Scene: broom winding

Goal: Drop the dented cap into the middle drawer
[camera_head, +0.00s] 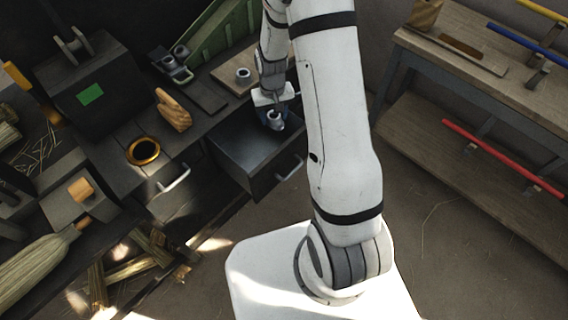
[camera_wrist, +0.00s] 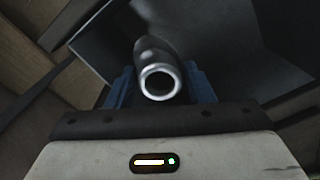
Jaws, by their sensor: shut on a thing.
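My gripper (camera_head: 273,112) is shut on a small grey metal cap (camera_head: 275,120), with blue fingers on either side of it. In the wrist view the cap (camera_wrist: 160,76) is a short tube with its round open end facing the camera; I cannot clearly make out a dent. The gripper holds it over the pulled-out dark drawer (camera_head: 250,165), within its outline near the right side. The drawer's dark interior also shows behind the cap in the wrist view (camera_wrist: 225,45). Its floor looks empty where visible, and my arm hides part of its right side.
A similar cap (camera_head: 243,74) stands on a wooden board on the bench, and others sit by a green rail (camera_head: 215,40). A shelf (camera_head: 470,150) stands at the right.

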